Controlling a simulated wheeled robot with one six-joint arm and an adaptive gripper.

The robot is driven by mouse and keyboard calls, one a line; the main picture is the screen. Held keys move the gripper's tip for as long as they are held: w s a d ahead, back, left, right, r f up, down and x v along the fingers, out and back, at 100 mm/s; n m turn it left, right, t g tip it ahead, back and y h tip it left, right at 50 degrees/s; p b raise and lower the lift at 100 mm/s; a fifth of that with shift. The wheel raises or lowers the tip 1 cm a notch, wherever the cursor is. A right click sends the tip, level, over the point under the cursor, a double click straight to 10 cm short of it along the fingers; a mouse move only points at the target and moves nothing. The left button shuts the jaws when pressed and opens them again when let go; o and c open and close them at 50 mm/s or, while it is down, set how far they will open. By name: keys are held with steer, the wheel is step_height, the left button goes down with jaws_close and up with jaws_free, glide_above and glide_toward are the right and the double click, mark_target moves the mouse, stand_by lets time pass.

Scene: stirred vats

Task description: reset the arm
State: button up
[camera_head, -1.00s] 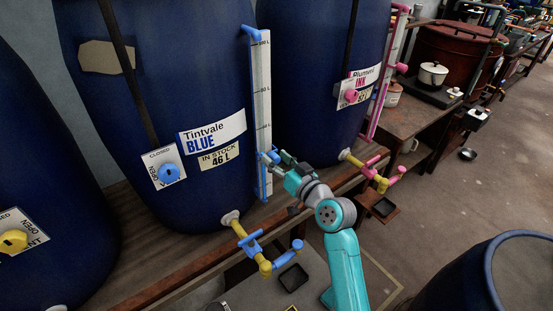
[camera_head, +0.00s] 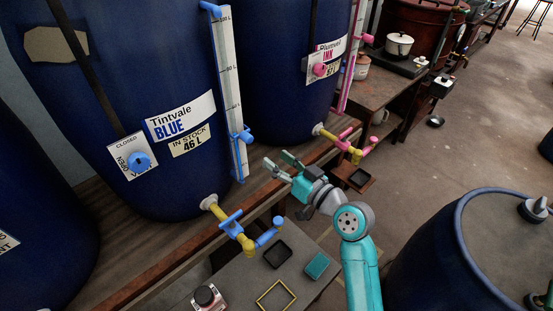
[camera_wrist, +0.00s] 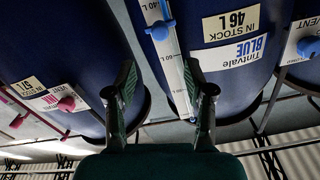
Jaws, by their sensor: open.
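My gripper (camera_head: 278,166) is open and empty. In the head view it hangs in front of the vats, to the right of the lower end of the Tintvale Blue gauge (camera_head: 232,100). My teal arm rises from the bottom right of that view. In the wrist view, which shows the vats upside down, the two fingers of my gripper (camera_wrist: 162,95) stand wide apart. The gauge with its blue slider (camera_wrist: 160,31) shows beyond them, and nothing is between the pads.
The Tintvale Blue vat (camera_head: 110,75) has a blue-handled tap (camera_head: 236,226) jutting forward at lower left. A pink-handled tap (camera_head: 345,142) lies to the right. A low table (camera_head: 220,275) holds a black tray (camera_head: 277,254). A drum (camera_head: 450,260) stands at lower right.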

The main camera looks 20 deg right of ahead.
stand_by(0.3)
steer(key=s+a+f+m+g+h, duration=0.1)
steer(key=s+f+m+h, duration=0.15)
steer(key=s+f, duration=0.65)
steer(key=s+a+f+m+g+h, duration=0.1)
steer(key=s+f+h, duration=0.2)
steer(key=s+f, duration=0.55)
steer(key=s+a+r+n, duration=0.1)
steer(key=s+r, duration=0.2)
steer(key=s, duration=0.9)
steer(key=s+r+n, duration=0.2)
steer(key=s+r, duration=0.1)
steer(key=s, duration=0.9)
steer(key=shift+s+a, duration=0.25)
steer(key=shift+a, duration=0.15)
